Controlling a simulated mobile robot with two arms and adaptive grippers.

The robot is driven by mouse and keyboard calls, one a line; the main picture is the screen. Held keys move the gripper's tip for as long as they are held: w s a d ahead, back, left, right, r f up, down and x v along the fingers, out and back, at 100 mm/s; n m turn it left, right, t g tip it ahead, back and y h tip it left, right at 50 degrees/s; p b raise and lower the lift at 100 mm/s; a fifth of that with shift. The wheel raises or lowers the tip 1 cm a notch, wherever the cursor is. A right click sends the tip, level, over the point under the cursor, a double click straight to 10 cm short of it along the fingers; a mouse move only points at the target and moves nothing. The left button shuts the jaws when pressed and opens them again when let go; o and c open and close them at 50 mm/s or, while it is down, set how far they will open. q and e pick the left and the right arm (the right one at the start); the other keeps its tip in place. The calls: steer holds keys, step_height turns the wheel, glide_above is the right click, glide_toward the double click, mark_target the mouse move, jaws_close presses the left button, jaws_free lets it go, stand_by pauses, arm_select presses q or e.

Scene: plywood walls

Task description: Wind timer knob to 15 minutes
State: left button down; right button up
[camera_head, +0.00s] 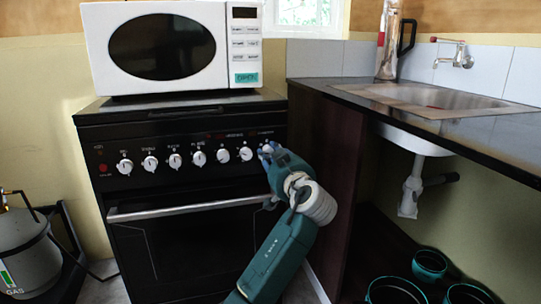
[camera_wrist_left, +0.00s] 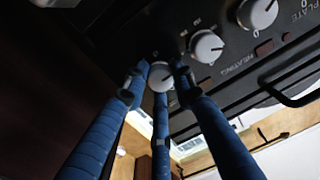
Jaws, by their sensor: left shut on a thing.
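The black stove (camera_head: 190,190) has a row of white knobs across its front panel. My left gripper (camera_head: 267,149) is at the right end of this row and covers most of the rightmost knob. In the left wrist view its blue fingers (camera_wrist_left: 160,80) are closed around a small white knob (camera_wrist_left: 158,71), taken as the timer knob. Its pointer and the marks around it are hidden or too dark to read. Two neighbouring white knobs, one of them the heating knob (camera_wrist_left: 207,47), show beside it. My right gripper is in neither view.
A white microwave (camera_head: 215,75) stands on the stove. A dark counter with a sink (camera_head: 440,97) is on the right, with several teal pots (camera_head: 429,264) below. A gas bottle (camera_head: 25,250) stands at the left. The oven door handle (camera_head: 190,207) runs below the knobs.

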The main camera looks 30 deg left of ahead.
arm_select(q)
steer(key=shift+f, duration=0.1)
stand_by(0.8)
steer(key=c, duration=1.4)
jaws_free()
steer(key=v, duration=1.2)
steer(key=shift+c, duration=0.2)
